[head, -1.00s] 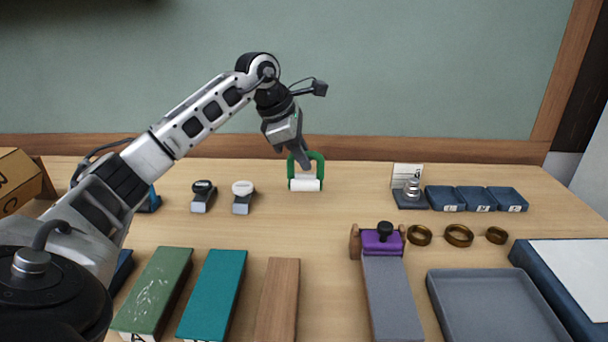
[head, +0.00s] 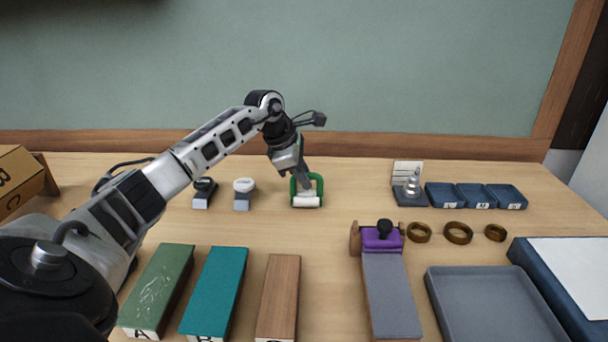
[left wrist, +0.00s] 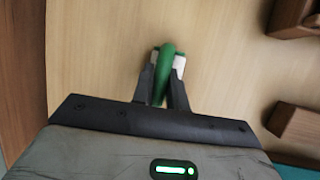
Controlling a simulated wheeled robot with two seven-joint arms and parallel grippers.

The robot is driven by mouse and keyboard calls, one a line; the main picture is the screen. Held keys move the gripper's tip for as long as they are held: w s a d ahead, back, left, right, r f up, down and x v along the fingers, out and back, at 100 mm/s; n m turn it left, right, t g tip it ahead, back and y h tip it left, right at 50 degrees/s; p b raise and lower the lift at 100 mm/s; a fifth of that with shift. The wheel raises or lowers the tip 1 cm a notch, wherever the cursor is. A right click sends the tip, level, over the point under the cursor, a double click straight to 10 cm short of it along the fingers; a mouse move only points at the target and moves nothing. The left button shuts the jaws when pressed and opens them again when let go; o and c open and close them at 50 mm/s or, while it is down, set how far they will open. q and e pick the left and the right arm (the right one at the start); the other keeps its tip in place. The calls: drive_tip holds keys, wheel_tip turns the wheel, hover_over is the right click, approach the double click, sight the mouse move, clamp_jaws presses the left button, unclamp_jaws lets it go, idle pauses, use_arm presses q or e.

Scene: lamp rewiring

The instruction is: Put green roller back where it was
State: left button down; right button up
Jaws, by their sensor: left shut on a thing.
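The green roller (head: 318,184) has a green frame and a white roll. In the head view it is at the back middle of the table, with its white roll toward the front. My left gripper (head: 305,187) is shut on its green frame. In the left wrist view the green roller (left wrist: 167,62) sits between the two dark fingers of my left gripper (left wrist: 163,88), with white showing on both sides. I cannot tell whether the roll touches the table. My right gripper is not in view.
A black-topped stamp (head: 204,192) and a white-topped stamp (head: 244,193) stand left of the roller. Green (head: 158,290), teal (head: 214,290) and wooden (head: 279,295) blocks lie in front. Brass rings (head: 458,233) and blue trays (head: 475,196) are at right.

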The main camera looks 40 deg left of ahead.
use_arm(q)
drive_tip(key=c, duration=1.4)
unclamp_jaws()
drive_tip(key=v, duration=1.2)
drive_tip(key=shift+r, duration=0.15)
